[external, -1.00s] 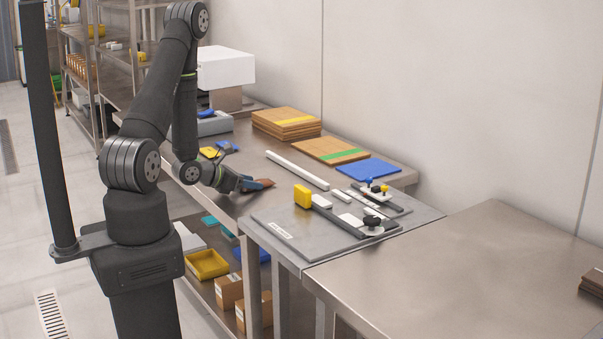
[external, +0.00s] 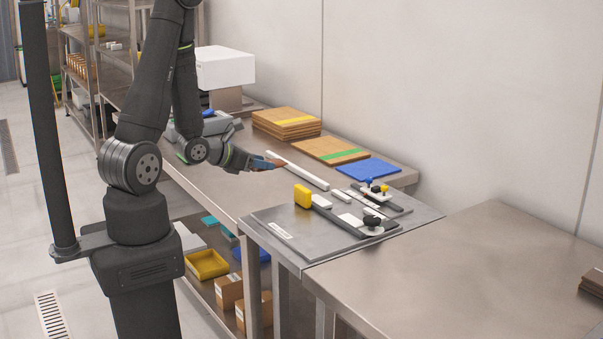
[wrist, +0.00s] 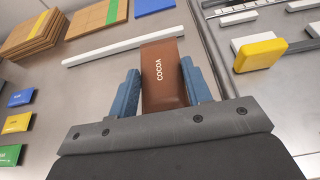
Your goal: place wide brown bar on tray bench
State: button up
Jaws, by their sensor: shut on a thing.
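The brown bar (wrist: 165,75), lettered COCOA, lies between the two blue fingers of my gripper (wrist: 160,85) in the wrist view. My gripper is shut on it. In the external view the bar (external: 273,165) sticks out of my gripper (external: 263,163) above the steel bench (external: 240,190), near the long white strip. No bench is labelled as the tray bench in readable form; a largely bare steel bench (external: 450,255) stands at the right.
A long white strip (external: 298,170) lies beyond my gripper. A grey board (external: 285,230) carries clamps, white pieces and a yellow block (external: 303,196). Wooden boards (external: 288,124) and a blue sheet (external: 368,169) lie behind. Dark brown slabs (external: 593,282) sit at the far right.

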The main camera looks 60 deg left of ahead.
jog(key=w+d+r+m+h, duration=0.2)
jog(key=w+d+r, duration=0.15)
jog(key=w, duration=0.55)
jog(key=w+d+r+m+h, duration=0.15)
jog(key=w+d, duration=0.35)
jog(key=w, duration=0.5)
notch_tip(320, 180, up, 17)
jog(key=w+a+r+n+y, duration=0.2)
jog(key=w+a+n+y, duration=0.35)
jog(key=a, duration=0.75)
jog(key=n+g+y, duration=1.1)
jog(key=n+g, duration=0.3)
jog(key=n, duration=0.2)
send_over(250, 145)
notch_tip(250, 145, down, 25)
jog(key=shift+a+f, duration=0.1)
jog(key=shift+f, duration=3.5)
